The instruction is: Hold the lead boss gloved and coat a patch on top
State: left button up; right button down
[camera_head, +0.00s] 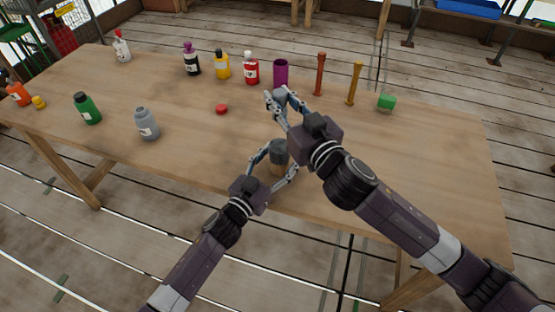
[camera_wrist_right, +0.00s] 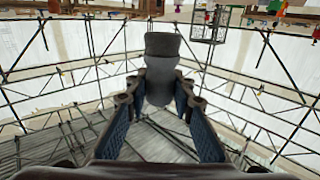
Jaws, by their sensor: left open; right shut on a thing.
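A dark grey cylinder with a tan lower part (camera_head: 279,152) stands near the table's front edge. My left gripper (camera_head: 276,169) is open, with its fingers on either side of it; I cannot tell if they touch it. My right gripper (camera_head: 281,98) is above the table, in front of the purple cup. It is shut on a small grey piece, which shows in the right wrist view (camera_wrist_right: 162,72) with a flat wider top and a rounded lower part. I cannot tell for sure which grey thing is the lead boss. No coated patch can be made out.
A purple cup (camera_head: 281,70), a red-brown post (camera_head: 319,75), a yellow post (camera_head: 355,84) and a green block (camera_head: 387,103) stand along the back. Several bottles, including a grey one (camera_head: 147,124), stand left. A red disc (camera_head: 221,109) lies mid-table. The table's right part is clear.

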pick_arm(q)
jog(key=c, duration=1.4)
pick_arm(e)
send_over(280, 145)
jog(key=shift+f, duration=3.9)
